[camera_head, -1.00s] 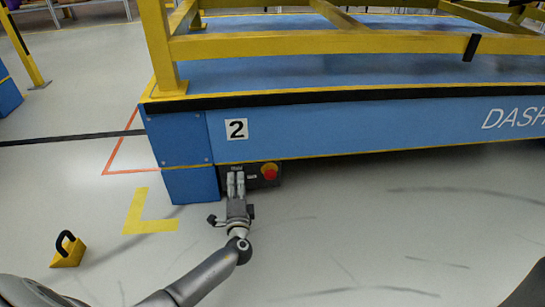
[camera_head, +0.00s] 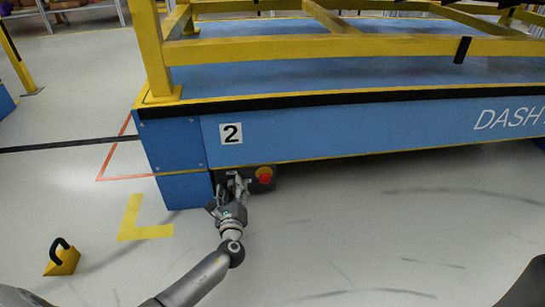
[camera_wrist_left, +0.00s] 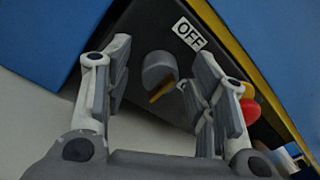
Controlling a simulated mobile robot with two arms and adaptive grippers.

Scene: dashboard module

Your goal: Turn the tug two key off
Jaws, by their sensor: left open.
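The tug two key (camera_wrist_left: 159,68) is a round grey knob with a yellow strip on the dark control panel (camera_wrist_left: 150,110) in the left wrist view. A white OFF label (camera_wrist_left: 189,34) is above and right of it; the yellow strip shows on the knob's side away from the label. My left gripper (camera_wrist_left: 166,84) is open, with one finger on each side of the knob and visible gaps between. In the head view my left gripper (camera_head: 238,184) is at the panel under the blue tug marked 2 (camera_head: 231,133) and hides the key. My right gripper is not in view.
A red stop button on a yellow base (camera_head: 265,175) is right of my left gripper, close to one finger. The blue tug side (camera_head: 350,133) overhangs the panel. A yellow block with a black handle (camera_head: 62,260) stands on the floor at left. Floor to the right is clear.

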